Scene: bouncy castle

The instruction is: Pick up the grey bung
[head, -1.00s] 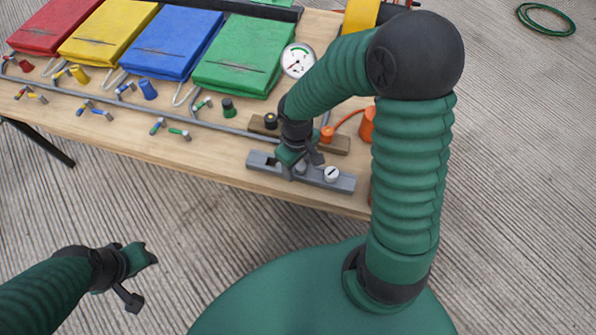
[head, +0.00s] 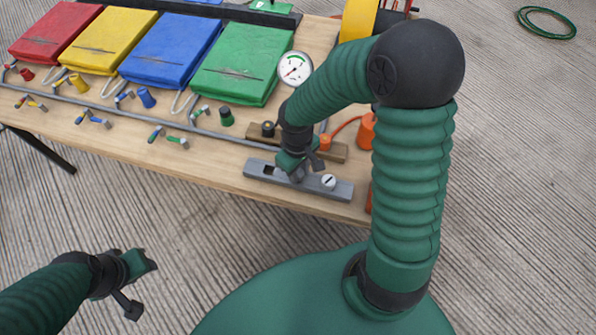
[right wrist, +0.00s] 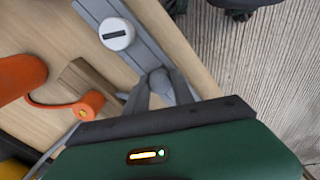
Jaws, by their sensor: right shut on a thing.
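The grey bung (right wrist: 160,82) shows between the two fingers of my right gripper (right wrist: 158,88) in the right wrist view. The fingers are shut on it. In the head view my right gripper (head: 294,172) points down at the grey slotted rack (head: 335,190) near the table's front edge. The bung is mostly hidden there, and I cannot tell whether it is clear of the rack. My left gripper (head: 149,262) is at the lower left, away from the table, with its small fingertips apart and empty.
A white-topped round piece (head: 328,181) sits on the rack, right of my right gripper. Behind are a wooden block (head: 330,150), an orange cone (head: 367,130) and a dial gauge (head: 295,68). Coloured bungs, pipes and folded pads fill the table's left.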

